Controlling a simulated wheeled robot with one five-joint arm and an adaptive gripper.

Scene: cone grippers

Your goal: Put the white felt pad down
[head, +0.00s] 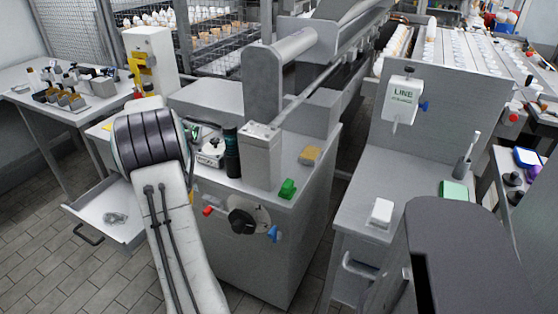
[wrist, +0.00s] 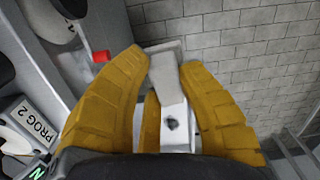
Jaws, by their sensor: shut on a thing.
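In the wrist view, my gripper (wrist: 166,66) has its yellow fingers closed around a pale, whitish-grey flat piece (wrist: 164,78), which appears to be the white felt pad. It is held above an open drawer (wrist: 180,143), where a small grey lump shows below the pad. In the head view, the open drawer (head: 90,213) sticks out at the left of the grey machine, with a crumpled grey thing (head: 115,218) inside. My own arm hides the gripper and the pad in that view.
The grey machine (head: 270,230) carries a red knob (head: 208,211), a black dial (head: 242,221) and a green block (head: 288,188). A white block (head: 381,213) sits on the right bench. A side table (head: 55,105) with small items stands at the left. Tiled floor shows beside the drawer.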

